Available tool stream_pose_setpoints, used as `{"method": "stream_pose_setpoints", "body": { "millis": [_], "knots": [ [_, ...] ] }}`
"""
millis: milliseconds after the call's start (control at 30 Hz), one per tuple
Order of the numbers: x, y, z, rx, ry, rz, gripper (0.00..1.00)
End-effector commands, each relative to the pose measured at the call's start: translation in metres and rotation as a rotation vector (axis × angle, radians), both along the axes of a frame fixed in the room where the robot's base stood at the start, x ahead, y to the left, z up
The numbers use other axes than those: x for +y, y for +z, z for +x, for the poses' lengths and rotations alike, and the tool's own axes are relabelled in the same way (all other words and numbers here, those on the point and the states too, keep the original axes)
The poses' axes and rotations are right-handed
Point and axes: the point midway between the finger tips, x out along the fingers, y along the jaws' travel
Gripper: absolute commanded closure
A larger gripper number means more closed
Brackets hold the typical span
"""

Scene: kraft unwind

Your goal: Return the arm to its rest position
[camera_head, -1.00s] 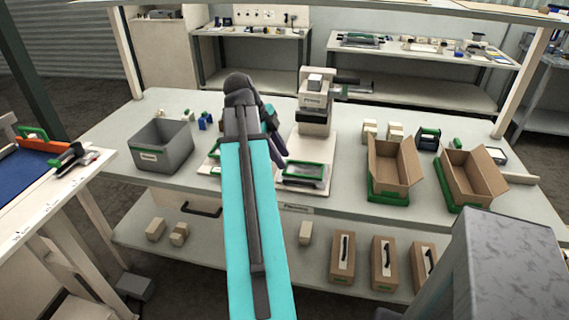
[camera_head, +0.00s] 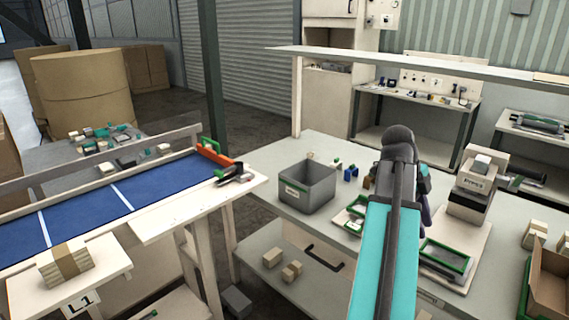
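My arm, teal with a dark grey ridge, rises from the bottom of the head view, right of centre, over the workbench (camera_head: 232,277). Its dark rounded elbow is at the top. A dark, purplish part of my arm hangs behind the elbow on the right. My gripper is hidden behind the arm, so its fingers and anything in them do not show.
A grey bin (camera_head: 306,188) stands left of my arm on the bench. A green-edged tray (camera_head: 445,258) and a press-like device (camera_head: 472,190) are to the right. A blue-topped conveyor table (camera_head: 140,190) is at left, carrying an orange-and-green tool (camera_head: 215,152).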

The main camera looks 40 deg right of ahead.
Motion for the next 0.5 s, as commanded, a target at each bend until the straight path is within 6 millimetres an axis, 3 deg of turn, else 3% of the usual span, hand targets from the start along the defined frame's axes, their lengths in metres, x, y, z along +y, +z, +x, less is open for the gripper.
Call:
{"method": "stream_pose_setpoints", "body": {
  "millis": [267, 500],
  "knots": [
    [0.012, -0.009, 0.026, 0.010, 0.050, 0.013, 0.71],
    [0.044, -0.061, 0.074, 0.068, 0.153, 0.085, 0.71]
  ]
}}
